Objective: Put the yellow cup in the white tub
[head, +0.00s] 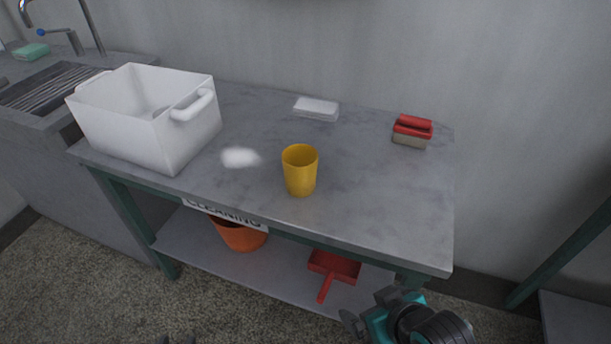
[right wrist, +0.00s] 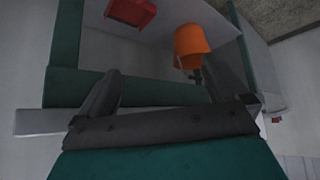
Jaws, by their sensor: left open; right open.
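The yellow cup (head: 300,172) stands upright on the grey table, near its front edge and right of the white tub. The white tub (head: 135,133) stands at the table's left end, with a handle on its near right side. My right gripper (head: 366,310) is low in front of the table, below and right of the cup. In the right wrist view its two fingers (right wrist: 160,88) are apart with nothing between them.
A white blurred patch (head: 240,157) lies between tub and cup. A white block (head: 316,108) and a red-handled brush (head: 412,131) lie at the back. The lower shelf holds an orange bucket (head: 240,235) and a red dustpan (head: 333,268). A sink stands left.

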